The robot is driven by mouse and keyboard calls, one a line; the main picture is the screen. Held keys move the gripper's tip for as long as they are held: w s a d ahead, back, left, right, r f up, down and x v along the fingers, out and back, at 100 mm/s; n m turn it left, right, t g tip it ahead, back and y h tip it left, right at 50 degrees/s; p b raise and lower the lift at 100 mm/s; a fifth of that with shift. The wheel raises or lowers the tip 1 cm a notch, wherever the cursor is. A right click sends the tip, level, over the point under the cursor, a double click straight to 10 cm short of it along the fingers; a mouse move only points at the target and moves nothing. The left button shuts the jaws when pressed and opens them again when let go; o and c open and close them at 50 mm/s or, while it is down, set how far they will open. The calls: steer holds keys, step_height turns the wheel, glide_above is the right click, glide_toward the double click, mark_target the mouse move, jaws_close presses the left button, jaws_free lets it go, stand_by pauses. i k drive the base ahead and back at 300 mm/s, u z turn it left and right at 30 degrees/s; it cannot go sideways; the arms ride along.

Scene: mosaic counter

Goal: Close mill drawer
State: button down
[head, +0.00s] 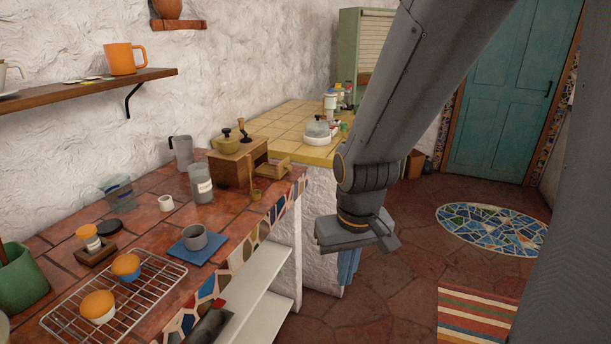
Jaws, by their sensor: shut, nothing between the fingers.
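The wooden coffee mill (231,170) stands upright near the far end of the tiled counter, with a brass-coloured bowl and a dark crank knob on top. Its drawer (272,168) sticks out of the mill's right side and is open. My gripper (357,239) is to the right of the mill and its drawer, beyond the counter end, over the floor side. It is shut, holds nothing and is apart from the drawer. The fingertips are hard to make out from this angle.
A metal jug (183,152) is behind. A yellow-tiled counter (283,128) lies beyond. A grey mug (194,238) stands on a blue mat nearer.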

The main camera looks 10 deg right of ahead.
mark_target(269, 170)
steer(key=z, duration=0.2)
steer(key=i, duration=1.05)
steer(key=u, duration=0.2)
